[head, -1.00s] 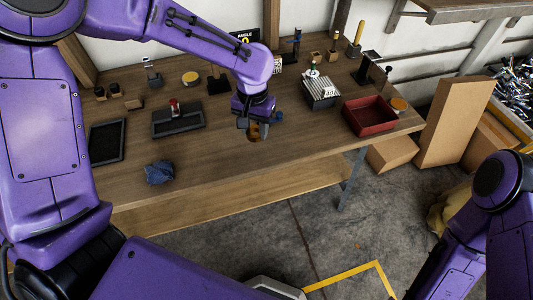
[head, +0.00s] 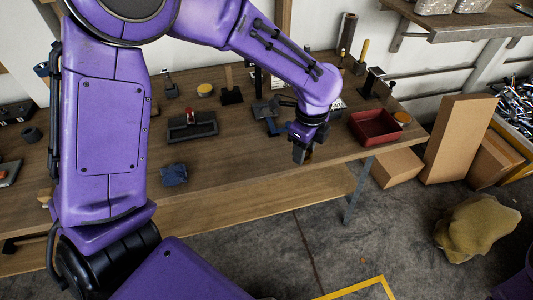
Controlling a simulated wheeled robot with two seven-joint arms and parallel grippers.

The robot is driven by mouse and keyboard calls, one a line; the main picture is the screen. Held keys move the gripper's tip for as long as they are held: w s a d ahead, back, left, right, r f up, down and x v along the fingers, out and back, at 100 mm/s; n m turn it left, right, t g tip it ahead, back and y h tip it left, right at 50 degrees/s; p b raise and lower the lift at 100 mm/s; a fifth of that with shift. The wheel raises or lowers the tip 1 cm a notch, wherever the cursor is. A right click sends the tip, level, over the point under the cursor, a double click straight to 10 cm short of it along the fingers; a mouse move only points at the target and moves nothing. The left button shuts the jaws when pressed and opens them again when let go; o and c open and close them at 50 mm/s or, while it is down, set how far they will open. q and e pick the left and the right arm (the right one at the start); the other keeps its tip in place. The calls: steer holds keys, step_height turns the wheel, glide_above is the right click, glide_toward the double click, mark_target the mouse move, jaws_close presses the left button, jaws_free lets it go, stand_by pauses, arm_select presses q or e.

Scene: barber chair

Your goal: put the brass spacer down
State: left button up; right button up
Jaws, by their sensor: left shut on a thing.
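My left gripper (head: 301,155) points down above the front part of the wooden workbench (head: 235,160), left of the red tray. It is shut on the brass spacer, which the fingers almost wholly hide now; a brass-brown piece showed at the jaws a second ago. I cannot tell whether the spacer touches the bench top. My right gripper is out of view.
A dark tray with a red-topped item (head: 190,118) and a crumpled blue cloth (head: 173,174) lie to the left. Bare wood lies between cloth and gripper.

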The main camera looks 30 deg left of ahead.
arm_select(q)
steer(key=m+p, duration=0.1)
steer(key=p, duration=0.2)
glide_above(283, 150)
step_height(283, 150, down, 9)
steer(key=shift+s+d+f, duration=0.1)
steer(key=shift+d+f, duration=0.05)
steer(key=f+p, duration=0.2)
steer(key=f, duration=0.1)
steer(key=shift+a+f, duration=0.2)
steer(key=shift+f, duration=0.3)
steer(key=o, duration=1.1)
steer(key=shift+c, duration=0.2)
steer(key=shift+r, duration=0.15)
step_height(283, 150, up, 12)
steer(key=b, duration=0.2)
steer(key=shift+b, duration=0.4)
